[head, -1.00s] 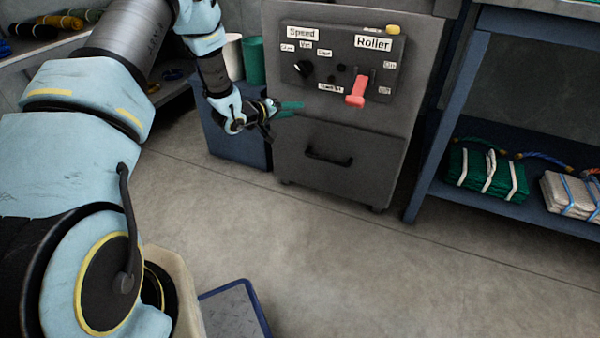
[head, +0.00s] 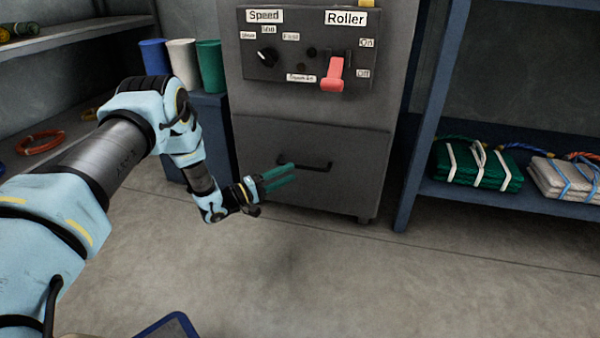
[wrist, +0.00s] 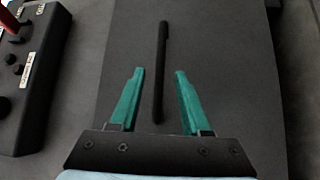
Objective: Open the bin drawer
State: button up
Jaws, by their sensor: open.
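The bin drawer (head: 345,188) is the dark grey lower front of the machine cabinet, and it looks shut. Its black bar handle (head: 318,166) runs across the upper part of the drawer front. My gripper (head: 288,176) has green fingers, is open and empty, and is just left of the handle in the head view. In the wrist view the handle (wrist: 161,75) appears upright, between and beyond the open green fingertips (wrist: 160,73). I cannot tell from the frames whether any finger touches it.
Above the drawer is a control panel (head: 305,50) with a knob and a red roller lever (head: 333,75). A blue shelf (head: 412,185) with folded nets (head: 475,165) stands right. Several cups (head: 182,62) stand left of the cabinet.

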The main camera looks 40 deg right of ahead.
aim_at(302, 167)
jog(key=b+x, duration=0.1)
jog(key=x, duration=0.4)
jog(key=shift+s+d+b, duration=0.1)
jog(key=shift+d+b, duration=0.25)
jog(key=shift+b, duration=0.05)
jog(key=shift+c, duration=0.3)
grip_shut()
dwell(0.7)
